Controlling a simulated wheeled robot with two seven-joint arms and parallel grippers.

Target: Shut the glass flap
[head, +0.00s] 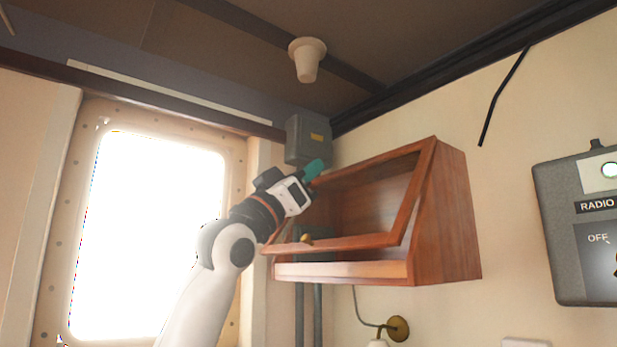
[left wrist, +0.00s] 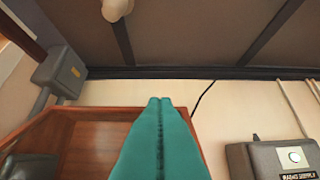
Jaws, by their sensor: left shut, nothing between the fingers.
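The glass flap (head: 350,243) is a wood-framed pane with a small brass knob (head: 306,239) on its lower rail. It is on the front of a wooden wall cabinet (head: 455,220) in the head view. The flap stands partly open, its lower rail out from the cabinet's bottom board with a gap between. My left gripper (head: 315,169) is shut and empty, its teal fingers near the flap's upper left side; I cannot tell whether they touch it. In the left wrist view the shut fingers (left wrist: 160,105) cover part of the wooden cabinet (left wrist: 85,150). My right gripper is out of view.
A grey box (head: 308,138) is on the wall behind my left gripper, with pipes below. A bright window (head: 145,235) is at the left. A radio box (head: 580,235) is at the right, and a brass lamp fitting (head: 398,328) is below the cabinet. The wall between cabinet and radio is mostly clear.

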